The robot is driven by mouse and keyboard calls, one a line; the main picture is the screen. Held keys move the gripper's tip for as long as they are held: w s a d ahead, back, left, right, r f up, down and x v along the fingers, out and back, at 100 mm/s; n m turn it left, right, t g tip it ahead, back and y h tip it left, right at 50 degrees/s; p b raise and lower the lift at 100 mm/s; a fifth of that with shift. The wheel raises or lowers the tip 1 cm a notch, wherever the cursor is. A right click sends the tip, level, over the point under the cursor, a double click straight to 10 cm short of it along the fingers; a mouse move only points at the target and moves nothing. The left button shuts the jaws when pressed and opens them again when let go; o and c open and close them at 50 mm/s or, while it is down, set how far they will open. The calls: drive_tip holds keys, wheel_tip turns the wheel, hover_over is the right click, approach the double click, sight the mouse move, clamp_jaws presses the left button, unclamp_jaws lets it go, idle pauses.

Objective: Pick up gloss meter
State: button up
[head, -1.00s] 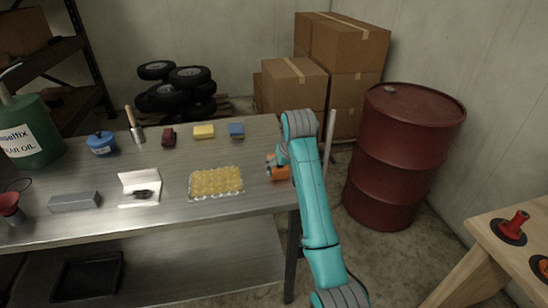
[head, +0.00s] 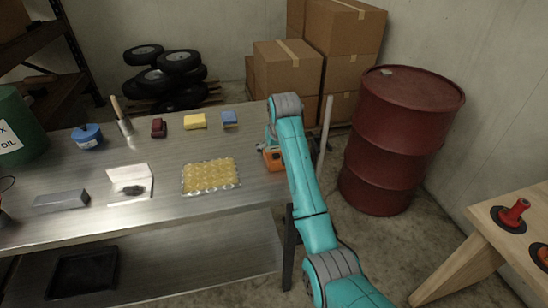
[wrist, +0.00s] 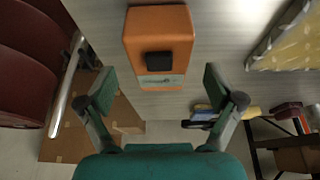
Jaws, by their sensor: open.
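The gloss meter looks to be the orange box-shaped device (wrist: 160,32) with a black square on its face, resting on the metal bench. In the head view the orange device (head: 273,160) sits at the bench's right end, partly hidden by my arm. My gripper (wrist: 158,85) is open and empty in the wrist view, its two fingers spread on either side of and just short of the device's near end. In the head view the fingers are mostly hidden behind my arm.
The metal bench (head: 150,222) also holds a yellow bubbled sheet (head: 210,176), a grey bar (head: 62,199), a white open booklet (head: 130,175), and small blue (head: 229,118), yellow (head: 195,121) and dark red (head: 158,127) blocks. A red drum (head: 400,140) stands right of the bench.

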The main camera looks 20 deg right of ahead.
sight(274, 153)
drive_tip(key=shift+x, duration=1.75)
drive_tip(key=c, duration=1.4)
drive_tip(key=shift+r, duration=0.1)
drive_tip(key=shift+c, duration=0.2)
